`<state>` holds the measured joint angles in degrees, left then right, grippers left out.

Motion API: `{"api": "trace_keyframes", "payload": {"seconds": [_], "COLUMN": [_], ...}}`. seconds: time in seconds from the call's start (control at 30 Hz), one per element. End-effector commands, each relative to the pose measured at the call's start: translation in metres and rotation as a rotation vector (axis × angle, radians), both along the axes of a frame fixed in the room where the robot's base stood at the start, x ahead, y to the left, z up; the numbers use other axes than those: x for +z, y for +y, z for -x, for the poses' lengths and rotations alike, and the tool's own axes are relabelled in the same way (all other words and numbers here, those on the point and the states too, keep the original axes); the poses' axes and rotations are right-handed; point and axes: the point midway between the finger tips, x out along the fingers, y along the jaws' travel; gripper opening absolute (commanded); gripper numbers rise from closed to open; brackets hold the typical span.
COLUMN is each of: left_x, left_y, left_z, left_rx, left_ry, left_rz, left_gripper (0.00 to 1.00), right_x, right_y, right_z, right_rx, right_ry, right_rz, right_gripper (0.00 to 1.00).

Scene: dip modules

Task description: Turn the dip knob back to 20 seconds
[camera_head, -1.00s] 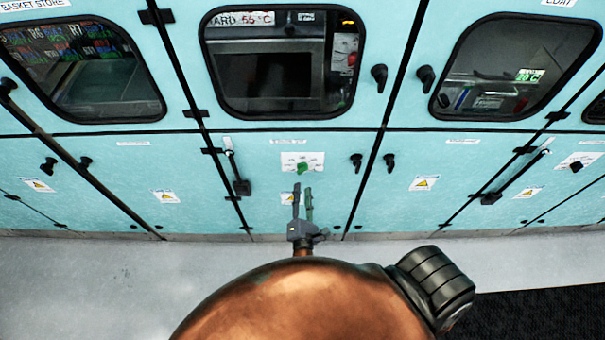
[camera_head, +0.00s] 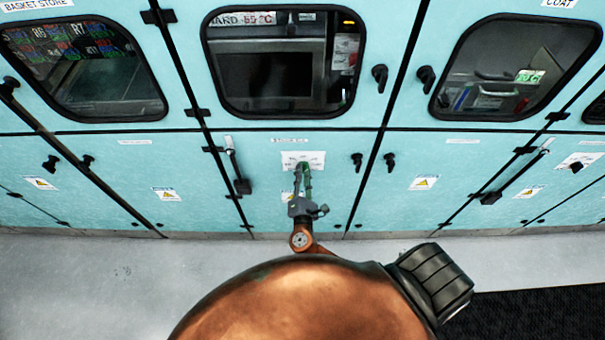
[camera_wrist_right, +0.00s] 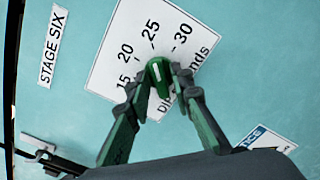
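The green dip knob (camera_wrist_right: 158,75) sits on a white dial plate (camera_wrist_right: 110,62) printed with 15, 20, 25 and 30. Its white mark points up the dial, close to 25. My right gripper (camera_wrist_right: 161,83) has one finger on each side of the knob, and both tips appear to touch it. In the head view my right gripper (camera_head: 302,172) reaches up to the dial plate (camera_head: 316,158) on the lower middle panel and hides most of the knob. My left gripper is in neither view.
A "STAGE SIX" label (camera_wrist_right: 52,46) is left of the dial. Black latches (camera_head: 357,160) and a vertical door handle (camera_head: 236,170) flank the panel. A window (camera_head: 285,62) is above. The pale floor (camera_head: 90,285) in front is clear.

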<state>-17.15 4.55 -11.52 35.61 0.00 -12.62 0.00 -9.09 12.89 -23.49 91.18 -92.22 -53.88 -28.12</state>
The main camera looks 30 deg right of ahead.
Motion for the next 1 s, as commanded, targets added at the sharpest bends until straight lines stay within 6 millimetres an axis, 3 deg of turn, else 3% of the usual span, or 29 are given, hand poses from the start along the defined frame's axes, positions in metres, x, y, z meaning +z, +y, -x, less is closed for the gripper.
{"api": "trace_keyframes", "payload": {"seconds": [0.27,0.67,1.0], "left_x": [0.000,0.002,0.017], "left_y": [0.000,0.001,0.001], "left_z": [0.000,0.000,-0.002], "left_rx": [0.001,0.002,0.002], "left_ry": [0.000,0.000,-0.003], "left_rz": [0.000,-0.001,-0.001], "left_gripper": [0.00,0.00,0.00], "right_x": [0.000,0.000,0.003], "right_y": [0.000,0.002,0.001], "right_z": [0.000,0.000,0.000], "right_rx": [0.000,0.002,0.002], "right_ry": [0.000,0.007,0.094], "right_rz": [0.000,0.010,0.151], "right_gripper": [0.00,0.00,0.00]}}
